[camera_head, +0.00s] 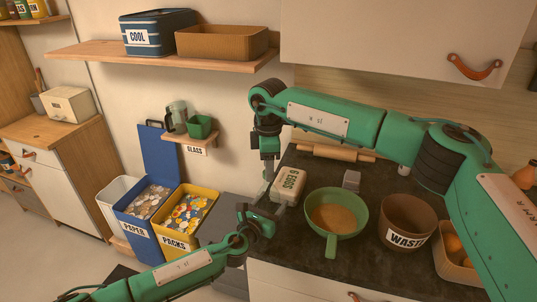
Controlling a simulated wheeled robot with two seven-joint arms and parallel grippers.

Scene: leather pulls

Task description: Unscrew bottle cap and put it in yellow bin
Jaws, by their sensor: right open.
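The yellow bin (180,257), labelled PACKS, stands on the floor left of the counter and holds many small coloured pieces. My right gripper (267,176) points down beside the counter's left end, left of the egg box. It is open. My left gripper (266,216) reaches in from the lower left and is just below the right one. Its jaws are too small and dark to read. A slim pale shape (268,186) shows between the two grippers; I cannot tell whether it is the bottle. No cap can be made out.
A blue bin (136,236) labelled PAPER adjoins the yellow one. The dark counter (300,243) carries an egg box (288,187), green pan (336,213), brown WASTE pot (407,220) and rolling pin (336,153). A small shelf (190,141) labelled GLASS is above the bins.

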